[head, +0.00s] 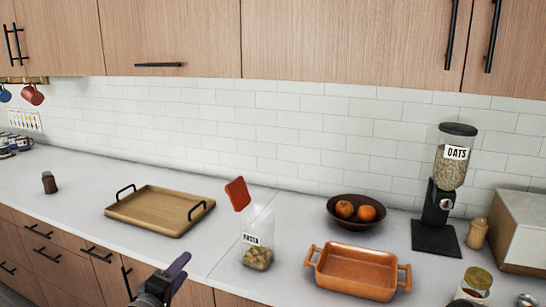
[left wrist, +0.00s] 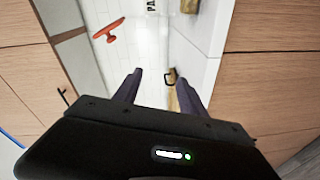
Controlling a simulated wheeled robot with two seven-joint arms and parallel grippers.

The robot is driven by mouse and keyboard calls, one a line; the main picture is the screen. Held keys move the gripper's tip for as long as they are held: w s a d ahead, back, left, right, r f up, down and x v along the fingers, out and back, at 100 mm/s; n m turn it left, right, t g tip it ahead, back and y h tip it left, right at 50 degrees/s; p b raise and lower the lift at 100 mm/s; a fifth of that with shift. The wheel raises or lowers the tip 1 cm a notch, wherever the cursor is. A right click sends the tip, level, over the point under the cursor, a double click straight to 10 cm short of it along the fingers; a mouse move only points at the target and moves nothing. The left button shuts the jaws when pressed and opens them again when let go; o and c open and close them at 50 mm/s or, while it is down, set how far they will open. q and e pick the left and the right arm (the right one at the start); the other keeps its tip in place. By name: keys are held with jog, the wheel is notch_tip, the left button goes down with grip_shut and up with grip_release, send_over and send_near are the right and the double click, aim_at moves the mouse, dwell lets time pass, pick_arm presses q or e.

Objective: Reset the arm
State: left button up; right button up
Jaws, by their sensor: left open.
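My left gripper (head: 172,280) shows at the bottom of the head view, low in front of the counter edge. In the left wrist view its two dark fingers (left wrist: 159,88) are spread apart with nothing between them. My right gripper is not in view.
A wooden tray (head: 160,210) lies on the counter, left of the jar. An orange baking dish (head: 356,272), a brown fruit bowl (head: 356,212) and an oats dispenser (head: 443,190) stand to the right. A small dark jar (head: 49,183) is at the left. Drawer fronts (head: 60,255) run below the counter.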

pick_arm(q)
jog(key=s+d+f+m+g, duration=0.35)
jog(key=s+f, duration=0.25)
jog(key=f, duration=0.6)
jog(key=s+d+f+m+g, duration=0.2)
jog(key=s+f+g, duration=0.25)
jog(key=f, duration=0.75)
jog(key=s+d+f+m+g, duration=0.1)
jog(key=s+d+f+g, duration=0.1)
jog(key=s, duration=0.6)
jog(key=s+d+f+m+g, duration=0.2)
jog(key=s+d+f+g, duration=0.1)
jog(key=s+f, duration=0.4)
jog(key=s+d+f+m+g, duration=0.1)
jog(key=s+d+f+g, duration=0.2)
jog(key=s, duration=0.8)
notch_tip(320, 180, down, 2)
jog(key=shift+s+d+f+m, duration=0.2)
jog(key=shift+d+m, duration=0.15)
jog(key=shift+d, duration=0.7)
